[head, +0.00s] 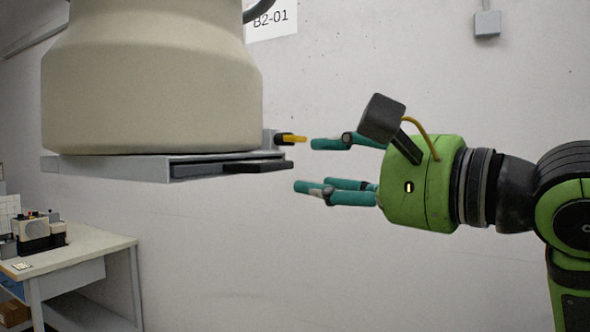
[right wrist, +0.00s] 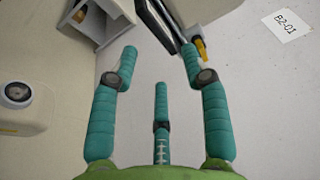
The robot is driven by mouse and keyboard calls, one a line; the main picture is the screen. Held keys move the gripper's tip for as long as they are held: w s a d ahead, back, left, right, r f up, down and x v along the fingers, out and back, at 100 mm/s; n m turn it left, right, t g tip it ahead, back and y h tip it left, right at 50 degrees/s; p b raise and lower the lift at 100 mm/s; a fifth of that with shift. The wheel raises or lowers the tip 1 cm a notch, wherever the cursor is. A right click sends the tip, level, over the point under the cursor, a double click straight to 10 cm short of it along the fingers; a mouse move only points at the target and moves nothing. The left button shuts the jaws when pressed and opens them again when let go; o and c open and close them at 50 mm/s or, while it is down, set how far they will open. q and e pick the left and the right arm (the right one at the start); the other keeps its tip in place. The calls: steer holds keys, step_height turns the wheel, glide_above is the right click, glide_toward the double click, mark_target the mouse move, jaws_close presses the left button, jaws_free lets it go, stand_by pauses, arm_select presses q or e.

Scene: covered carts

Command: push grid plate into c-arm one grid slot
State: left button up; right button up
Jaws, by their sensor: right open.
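The c-arm's large cream housing (head: 150,85) fills the upper left of the head view, with a flat grey slot frame (head: 105,168) under it. The dark grid plate (head: 225,168) sits partly in this slot, and its black end sticks out to the right. In the right wrist view a dark-edged part that looks like the plate (right wrist: 158,22) shows at the top. My right gripper (head: 306,166) is open and empty, just right of the plate's end. Its teal fingers point left, one above and two below the plate's level, with a small gap. My left gripper is out of view.
A yellow-tipped latch (head: 293,138) juts from the slot frame above the plate's end, close to my upper finger. A table (head: 85,245) with small devices (head: 40,232) stands at lower left. The wall behind carries a B2-01 sign (head: 272,20). Space below the gripper is clear.

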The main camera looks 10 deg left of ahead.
steer(key=shift+v, duration=1.35)
steer(key=shift+a, duration=0.1)
